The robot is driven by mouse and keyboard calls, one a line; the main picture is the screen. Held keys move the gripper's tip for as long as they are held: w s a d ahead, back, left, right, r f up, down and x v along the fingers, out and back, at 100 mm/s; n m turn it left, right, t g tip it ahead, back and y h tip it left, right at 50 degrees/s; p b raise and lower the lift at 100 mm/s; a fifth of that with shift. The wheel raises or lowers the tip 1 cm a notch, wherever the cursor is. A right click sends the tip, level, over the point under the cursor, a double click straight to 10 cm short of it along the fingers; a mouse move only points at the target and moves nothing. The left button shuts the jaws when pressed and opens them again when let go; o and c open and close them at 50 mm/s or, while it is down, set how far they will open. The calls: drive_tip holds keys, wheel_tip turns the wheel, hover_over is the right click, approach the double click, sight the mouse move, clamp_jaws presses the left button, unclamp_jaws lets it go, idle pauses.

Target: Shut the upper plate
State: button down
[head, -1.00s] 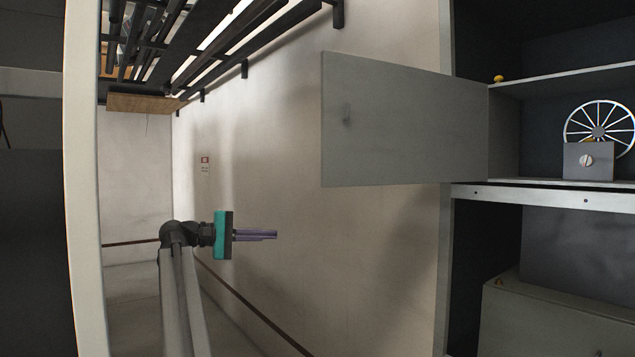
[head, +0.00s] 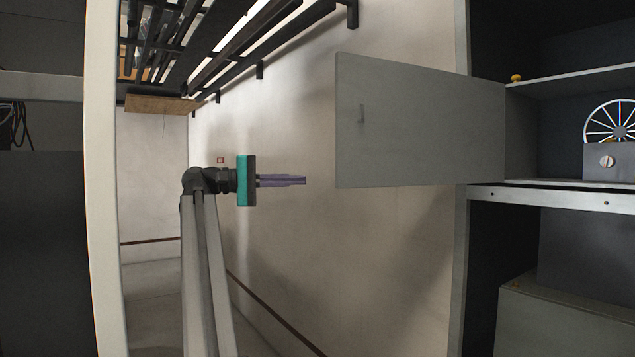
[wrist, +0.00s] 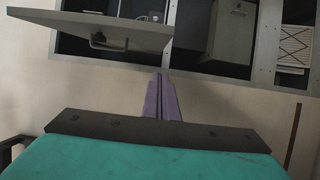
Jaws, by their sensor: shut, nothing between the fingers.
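The upper plate (head: 420,122) is a flat grey panel that stands open, swung out from the left side of the upper rack compartment. My gripper (head: 304,181) is shut and empty. In the head view it is left of the plate's free edge, near the height of its lower edge, and looks apart from it. In the wrist view the purple fingers (wrist: 162,85) point towards the rack.
The open upper compartment holds a spoked wheel (head: 611,122) and a grey block with a knob (head: 606,162). A grey box (head: 550,320) is in the lower compartment. Dark overhead racks (head: 220,40) and a pale post (head: 102,200) are at the left.

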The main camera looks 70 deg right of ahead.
sight(336, 181)
drive_tip(key=shift+s+d+p, duration=0.45)
drive_tip(key=shift+s, duration=1.4)
drive_tip(key=shift+s+d+p, duration=0.4)
drive_tip(key=shift+s+d, duration=0.05)
drive_tip(key=shift+s, duration=1.45)
drive_tip(key=shift+s+d+p, duration=0.45)
drive_tip(key=shift+s, duration=1.4)
